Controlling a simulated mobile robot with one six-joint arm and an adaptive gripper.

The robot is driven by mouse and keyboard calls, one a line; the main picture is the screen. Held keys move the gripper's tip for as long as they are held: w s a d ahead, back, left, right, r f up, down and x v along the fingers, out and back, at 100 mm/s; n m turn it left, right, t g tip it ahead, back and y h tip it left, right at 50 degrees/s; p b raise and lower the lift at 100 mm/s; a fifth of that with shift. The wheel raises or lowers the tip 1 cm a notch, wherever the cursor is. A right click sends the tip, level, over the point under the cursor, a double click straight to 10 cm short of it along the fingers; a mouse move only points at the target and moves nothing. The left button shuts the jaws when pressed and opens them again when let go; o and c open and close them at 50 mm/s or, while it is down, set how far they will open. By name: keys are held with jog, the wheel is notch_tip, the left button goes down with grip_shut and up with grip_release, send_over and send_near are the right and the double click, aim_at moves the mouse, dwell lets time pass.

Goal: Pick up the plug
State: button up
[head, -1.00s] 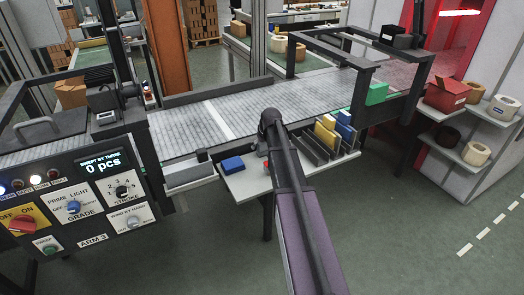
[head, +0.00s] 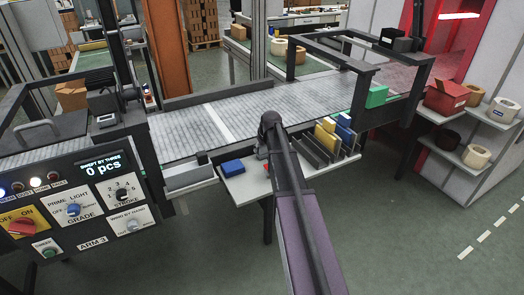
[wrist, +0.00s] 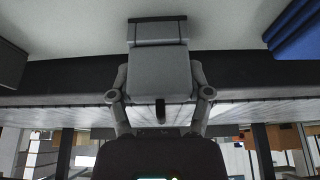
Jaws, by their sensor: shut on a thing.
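The plug (wrist: 160,75) appears to be the grey block in the middle of the wrist view, with a dark flat plate at its upper end. My gripper (wrist: 160,97) is shut on it, one finger on each side. White tabletop lies behind the plate in that view; whether the plate touches it I cannot tell. In the head view my arm hides most of the gripper and I cannot make out the plug there.
A blue box (head: 232,167) lies on the small white table (head: 245,187), left of my arm. Dark dividers (head: 322,150) with yellow and blue pieces stand to the right. The conveyor (head: 250,110) runs behind. A control panel (head: 85,195) is at left.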

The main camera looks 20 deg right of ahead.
jog(key=shift+r, duration=0.1)
notch_tip(320, 180, up, 10)
jog(key=p, duration=1)
dwell(1.2)
